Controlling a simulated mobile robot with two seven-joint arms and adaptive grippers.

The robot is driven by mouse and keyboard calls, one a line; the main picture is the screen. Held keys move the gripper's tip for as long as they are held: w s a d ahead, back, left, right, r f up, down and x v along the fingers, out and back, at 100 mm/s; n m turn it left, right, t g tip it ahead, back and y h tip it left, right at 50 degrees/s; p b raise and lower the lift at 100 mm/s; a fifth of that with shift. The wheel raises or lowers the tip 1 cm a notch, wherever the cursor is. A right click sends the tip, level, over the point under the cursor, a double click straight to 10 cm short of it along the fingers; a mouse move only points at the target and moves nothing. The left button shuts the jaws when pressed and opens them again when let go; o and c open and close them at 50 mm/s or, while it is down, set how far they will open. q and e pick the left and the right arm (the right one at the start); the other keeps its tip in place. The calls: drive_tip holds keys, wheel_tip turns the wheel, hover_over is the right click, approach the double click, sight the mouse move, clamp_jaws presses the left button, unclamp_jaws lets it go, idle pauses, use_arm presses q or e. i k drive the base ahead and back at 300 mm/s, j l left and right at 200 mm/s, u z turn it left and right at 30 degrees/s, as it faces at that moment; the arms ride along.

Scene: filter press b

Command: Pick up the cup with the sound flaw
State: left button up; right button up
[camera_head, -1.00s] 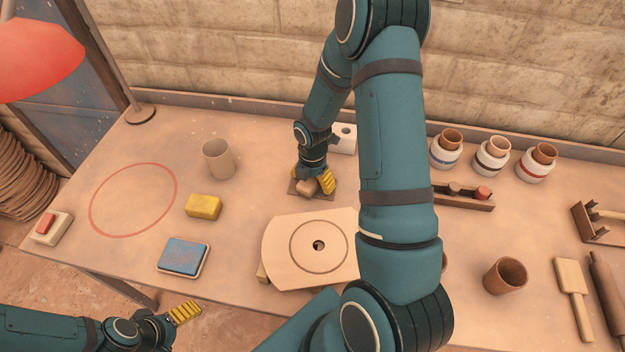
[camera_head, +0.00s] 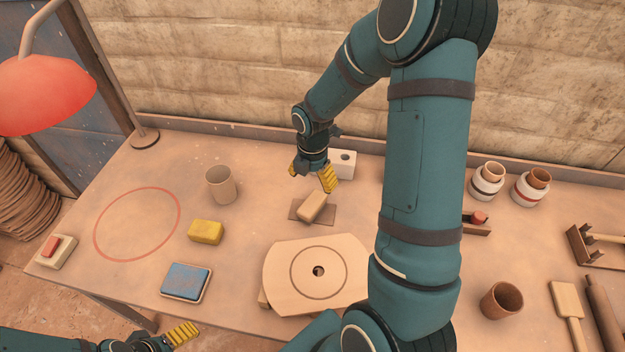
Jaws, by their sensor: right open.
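A grey-beige cup (camera_head: 221,185) stands upright at the left middle of the table, right of a red painted ring. A browner cup (camera_head: 501,300) stands upright at the right front. I cannot tell from the picture which cup has the flaw. My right gripper (camera_head: 313,181) is open and empty, just above and behind a small tan block (camera_head: 313,207) that lies on a brown mat (camera_head: 327,217). My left gripper (camera_head: 183,334) shows at the lower left edge, away from both cups; its finger opening is not clear.
A yellow sponge (camera_head: 206,232), a blue pad (camera_head: 186,282) and a wooden wheel plate (camera_head: 285,266) lie in front. A white holed block (camera_head: 343,164) stands behind. Banded jars (camera_head: 487,182) are at the back right. A red lamp (camera_head: 45,92) overhangs the left. My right arm hides part of the table.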

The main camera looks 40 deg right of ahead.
sight(505, 299)
drive_tip(key=k+j, duration=0.75)
drive_tip(key=j, duration=0.2)
